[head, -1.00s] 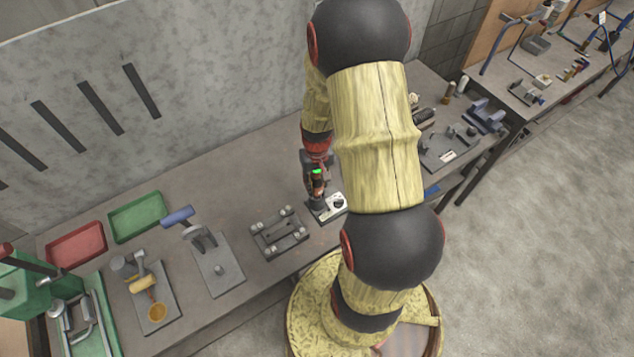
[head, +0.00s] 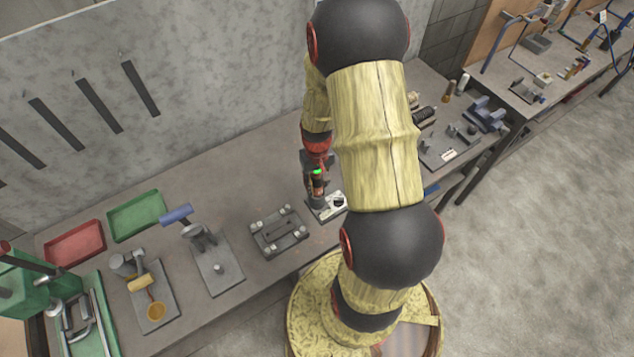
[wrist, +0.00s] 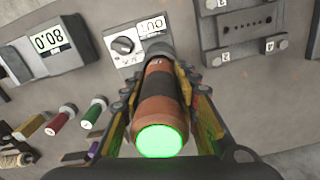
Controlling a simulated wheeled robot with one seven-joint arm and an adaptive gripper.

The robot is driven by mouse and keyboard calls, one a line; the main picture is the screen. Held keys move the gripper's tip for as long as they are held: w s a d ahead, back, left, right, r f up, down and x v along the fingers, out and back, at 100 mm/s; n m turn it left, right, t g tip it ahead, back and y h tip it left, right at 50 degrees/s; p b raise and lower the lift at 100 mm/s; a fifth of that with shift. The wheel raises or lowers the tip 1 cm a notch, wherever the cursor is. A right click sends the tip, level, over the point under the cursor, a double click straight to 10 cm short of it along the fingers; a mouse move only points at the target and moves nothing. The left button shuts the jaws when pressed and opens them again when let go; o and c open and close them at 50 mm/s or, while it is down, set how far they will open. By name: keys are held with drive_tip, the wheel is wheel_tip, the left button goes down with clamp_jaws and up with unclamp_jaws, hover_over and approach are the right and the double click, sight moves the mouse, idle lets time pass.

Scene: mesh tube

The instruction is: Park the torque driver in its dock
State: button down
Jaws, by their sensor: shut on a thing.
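The torque driver is an orange and black cylinder with a glowing green end cap. It is in my gripper in the wrist view, the driver (wrist: 163,100) pointing away from the camera, its cap nearest. In the head view the driver (head: 317,186) stands roughly upright over the bench. My gripper (wrist: 160,95) is shut on it, one finger on each side. A white-faced unit with a dial and a small display (wrist: 130,45) lies just beyond the driver's far end; it also shows in the head view (head: 336,204). The driver's tip is hidden, so I cannot tell whether it is seated.
A grey fixture block (head: 279,232) sits left of the driver. Further left are a press-like tool on a plate (head: 218,262), a green tray (head: 137,215) and a red tray (head: 75,243). A digital display (wrist: 50,45) and several coloured cylinders (wrist: 62,119) lie nearby on the left in the wrist view.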

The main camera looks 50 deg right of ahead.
drive_tip(key=shift+f+b, duration=0.65)
drive_tip(key=shift+f, duration=0.3)
idle(0.9)
drive_tip(key=c, duration=1.3)
unclamp_jaws()
drive_tip(key=shift+o, duration=0.2)
wheel_tip(320, 180, up, 12)
drive_tip(key=shift+a, duration=0.1)
